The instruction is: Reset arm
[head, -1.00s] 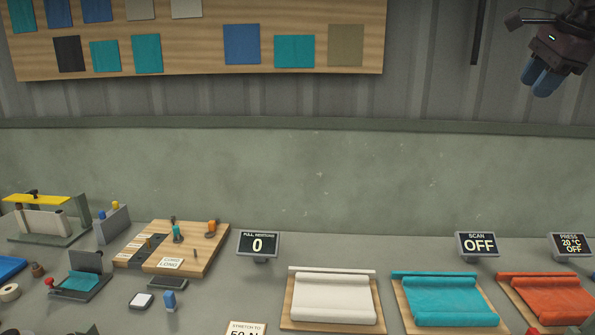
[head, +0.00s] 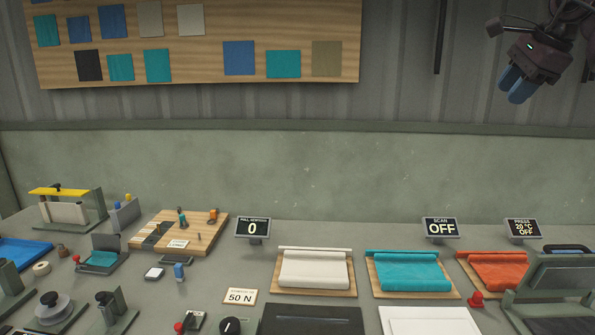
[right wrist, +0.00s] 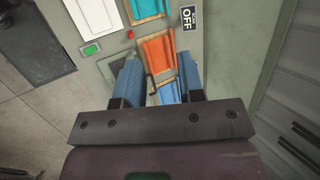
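My right gripper (head: 518,84) hangs high at the upper right of the head view, in front of the wall and well above the bench. Its two blue fingers point down. In the right wrist view the fingers of my right gripper (right wrist: 158,82) stand apart with a clear gap. Nothing is held between them; the bench shows far below through the gap. My left gripper is in neither view.
The bench holds white (head: 315,269), teal (head: 408,271) and orange (head: 498,270) fabric rolls on boards. Small displays (head: 441,228) stand behind them. A press (head: 560,285) is at the right. Clamps and tools crowd the left. The air above the bench is free.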

